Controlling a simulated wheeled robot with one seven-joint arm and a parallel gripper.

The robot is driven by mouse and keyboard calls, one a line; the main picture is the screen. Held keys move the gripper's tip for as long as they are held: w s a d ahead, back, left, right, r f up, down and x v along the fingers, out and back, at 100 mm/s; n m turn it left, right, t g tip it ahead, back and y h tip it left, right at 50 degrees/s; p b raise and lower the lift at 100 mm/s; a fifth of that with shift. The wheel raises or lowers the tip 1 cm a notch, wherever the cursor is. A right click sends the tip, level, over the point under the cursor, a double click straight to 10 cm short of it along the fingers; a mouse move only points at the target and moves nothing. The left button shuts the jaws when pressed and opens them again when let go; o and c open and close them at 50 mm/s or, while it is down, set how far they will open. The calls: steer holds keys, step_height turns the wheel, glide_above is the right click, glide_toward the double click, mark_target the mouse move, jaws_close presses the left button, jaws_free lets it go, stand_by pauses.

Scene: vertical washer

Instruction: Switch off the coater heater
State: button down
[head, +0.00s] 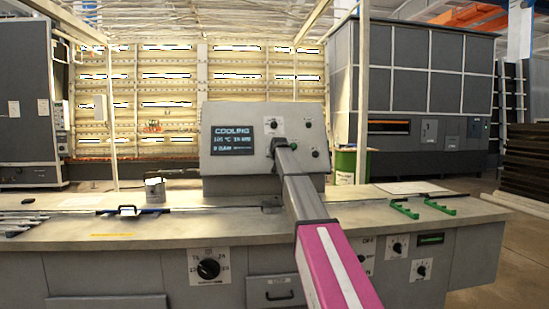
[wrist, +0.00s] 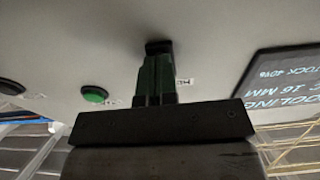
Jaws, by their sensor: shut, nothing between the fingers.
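A grey control panel (head: 240,175) stands on the bench in the middle of the head view. Its dark display (head: 231,140) reads COOLING, and the display (wrist: 290,80) appears upside down at the right of the wrist view. My gripper (head: 281,143) reaches the panel face just right of the display. In the wrist view my gripper (wrist: 157,65) is shut, its fingertips at a small black part (wrist: 158,47) on the panel. Whether they touch it is unclear. A small label beside the fingers is partly hidden and unreadable. Which control is the coater heater's I cannot tell.
The panel also has a green button (wrist: 95,94), a black control (wrist: 10,86) and an upper knob (head: 273,124). More dials (head: 209,269) sit on the bench front.

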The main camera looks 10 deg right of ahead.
steer(key=shift+w+r, duration=0.35)
steer(key=shift+w, duration=0.15)
steer(key=f+v, duration=0.1)
steer(key=v, duration=1.3)
steer(key=shift+s+r, duration=0.2)
steer(key=shift+s, duration=0.3)
